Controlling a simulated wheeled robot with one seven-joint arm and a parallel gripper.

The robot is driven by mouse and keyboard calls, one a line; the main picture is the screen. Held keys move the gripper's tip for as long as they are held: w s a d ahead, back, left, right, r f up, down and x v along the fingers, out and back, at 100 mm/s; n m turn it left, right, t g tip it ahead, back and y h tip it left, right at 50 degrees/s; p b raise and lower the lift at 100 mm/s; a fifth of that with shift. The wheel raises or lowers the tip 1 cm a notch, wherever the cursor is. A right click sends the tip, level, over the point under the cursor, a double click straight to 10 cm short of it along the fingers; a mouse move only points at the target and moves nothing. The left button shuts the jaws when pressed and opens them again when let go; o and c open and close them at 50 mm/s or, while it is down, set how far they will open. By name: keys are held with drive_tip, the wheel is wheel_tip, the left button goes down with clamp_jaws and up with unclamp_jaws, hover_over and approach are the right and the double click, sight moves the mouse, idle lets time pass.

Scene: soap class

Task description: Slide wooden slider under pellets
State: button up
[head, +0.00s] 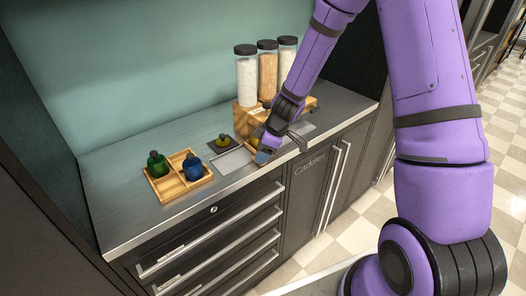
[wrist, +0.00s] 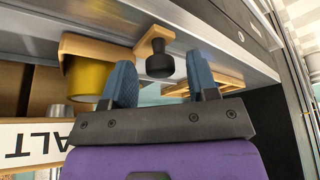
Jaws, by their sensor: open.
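The wooden slider looks to be the light wood piece with a black knob (wrist: 160,64) in the wrist view; its wood (wrist: 152,36) shows behind the knob. My gripper (wrist: 161,75) is open, with its two blue fingers apart. The knob appears between the fingertips in the picture; I cannot tell whether they touch it. In the head view my gripper (head: 263,152) is low at the front of the wooden dispenser stand (head: 246,118) and hides the slider there. The tan canister (head: 267,72), likely the pellets, stands between two white-filled canisters on the stand.
A yellow cup (wrist: 88,80) is beside my gripper in the wrist view, close to an upside-down label reading "ALT" (wrist: 35,140). A wooden tray (head: 176,186) with green (head: 157,165) and blue (head: 193,168) bottles stands left. Bare counter (head: 120,205) lies left of the tray.

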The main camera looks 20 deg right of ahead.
clamp_jaws()
drive_tip(key=w+d, duration=0.1)
drive_tip(key=d, duration=0.3)
drive_tip(key=w+d, duration=0.1)
drive_tip(key=d, duration=0.3)
drive_tip(key=w+d, duration=0.2)
drive_tip(key=d, duration=0.2)
drive_tip(key=shift+d, duration=0.2)
unclamp_jaws()
drive_tip(key=v, duration=1)
drive_tip(key=shift+r, duration=0.4)
drive_tip(key=shift+s+d, duration=0.1)
drive_tip(key=shift+d, duration=0.05)
